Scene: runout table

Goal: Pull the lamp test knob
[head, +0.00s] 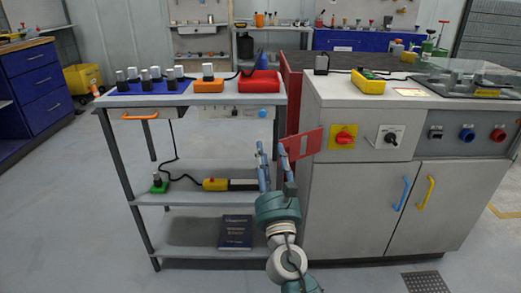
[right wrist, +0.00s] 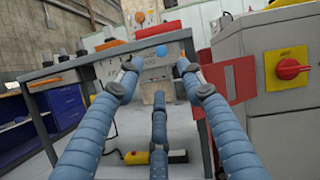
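A round blue knob (head: 262,113) sits on a pale panel under the top of the grey bench at centre-left. It also shows in the right wrist view (right wrist: 162,51), just beyond and between the fingertips. I cannot read any label that names it as the lamp test knob. My right gripper (head: 272,146) is in front of and below the knob. Its fingers are spread and empty, and it also shows in the right wrist view (right wrist: 158,68). The fingers appear apart from the knob. My left gripper is not in view.
A red plate (head: 303,144) stands close to the right of my right gripper. A grey cabinet (head: 352,205) with a red rotary switch (head: 344,138) is farther right. An orange handle (head: 140,116) is on the bench's left front. A yellow pendant (head: 216,184) lies on the shelf below.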

